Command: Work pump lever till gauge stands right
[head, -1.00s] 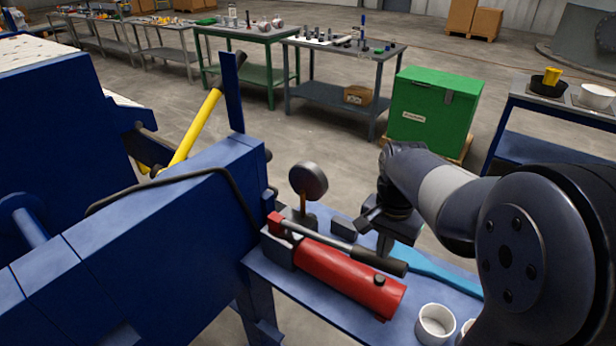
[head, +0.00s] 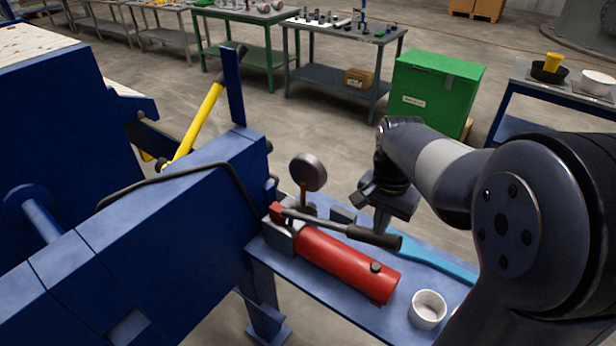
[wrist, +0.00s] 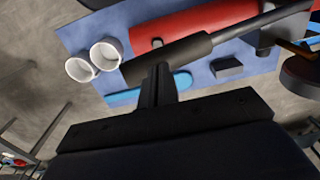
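The red pump (head: 345,265) lies on a blue shelf beside the press. Its lever has a grey rod and a black grip (head: 376,236), raised a little above the red cylinder; the grip also shows in the wrist view (wrist: 170,58). The round gauge (head: 308,172) stands on a stem at the pump's head. Its dial reading cannot be made out. My gripper (head: 381,222) is at the far side of the grip. In the wrist view its narrow fingers (wrist: 158,75) are together, tips overlapping the grip's edge, with nothing between them. Contact looks likely but is not certain.
A white cup (head: 427,309) stands on the shelf (head: 325,292) near the pump's end; the wrist view shows two cups. A light blue tool (head: 435,262) lies behind the pump. The blue press frame (head: 150,235) bounds the left. A green box (head: 435,95) stands beyond.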

